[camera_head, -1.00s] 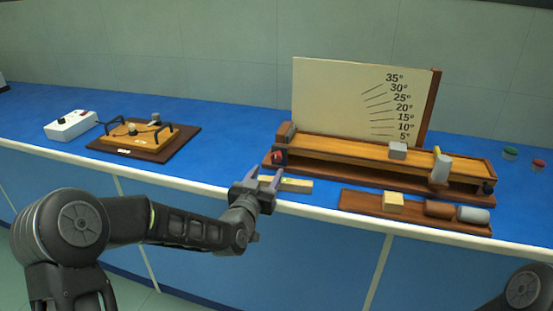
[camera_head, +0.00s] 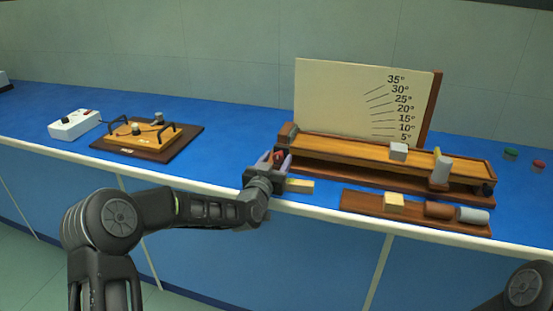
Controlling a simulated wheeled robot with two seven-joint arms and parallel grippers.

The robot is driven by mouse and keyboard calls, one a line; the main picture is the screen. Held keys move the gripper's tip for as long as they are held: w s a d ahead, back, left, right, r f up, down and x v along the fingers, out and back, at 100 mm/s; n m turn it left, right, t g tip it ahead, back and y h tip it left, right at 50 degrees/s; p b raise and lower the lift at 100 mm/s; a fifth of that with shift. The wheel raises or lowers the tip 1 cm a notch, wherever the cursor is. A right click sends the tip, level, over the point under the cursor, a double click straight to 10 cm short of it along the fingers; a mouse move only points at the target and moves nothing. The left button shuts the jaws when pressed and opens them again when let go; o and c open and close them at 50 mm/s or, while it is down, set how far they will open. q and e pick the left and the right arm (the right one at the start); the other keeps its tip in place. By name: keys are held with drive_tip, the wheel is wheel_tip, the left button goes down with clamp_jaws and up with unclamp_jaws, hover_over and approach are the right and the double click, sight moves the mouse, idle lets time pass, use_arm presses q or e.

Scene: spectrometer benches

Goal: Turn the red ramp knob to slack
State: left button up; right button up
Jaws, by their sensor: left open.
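The red ramp knob (camera_head: 279,154) is on the left end of the wooden ramp apparatus (camera_head: 345,172). My left gripper (camera_head: 276,160) is open, with its fingers on either side of the knob. I cannot tell whether the fingers touch it. The fingers and wrist hide part of the knob and the label (camera_head: 300,186) on the bench below it. The ramp board lies nearly flat in front of an angle scale board (camera_head: 340,95). My right gripper is not in view; only part of my right arm shows at the lower right.
A grey block (camera_head: 398,151) sits on the ramp. A wooden tray (camera_head: 362,202) with a pale block and two cylinders lies in front. A wooden circuit board (camera_head: 150,138) and white box (camera_head: 75,124) stand left. Blue bench between is clear.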

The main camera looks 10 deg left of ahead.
use_arm(q)
drive_tip(key=shift+w, duration=0.1)
drive_tip(key=shift+c, duration=0.4)
clamp_jaws()
